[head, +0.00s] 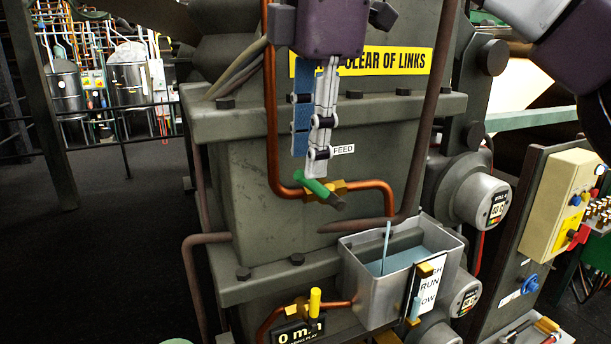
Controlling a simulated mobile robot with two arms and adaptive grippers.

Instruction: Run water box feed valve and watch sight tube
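The feed valve has a brass body (338,189) and a green handle (314,186), on a copper pipe beneath a "FEED" label (343,150). My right gripper (308,172) points down just above the handle; its blue pad shows beside the nearer grey finger, with nothing held. I cannot tell whether a fingertip touches the handle. A thin pale-blue stream (386,246) falls into the grey water box (368,293), which holds blue water (405,258). The sight tube (415,307) on its front stands beside a card (431,284) reading HIGH, RUN, LOW, with blue low in it. My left gripper is out of view.
A yellow-handled valve (315,300) and a small display (298,333) sit below left. Round gauges (494,205) and a yellow control box (562,205) stand right. A brown pipe (433,110) runs down right of my gripper. Open floor (95,240) lies left.

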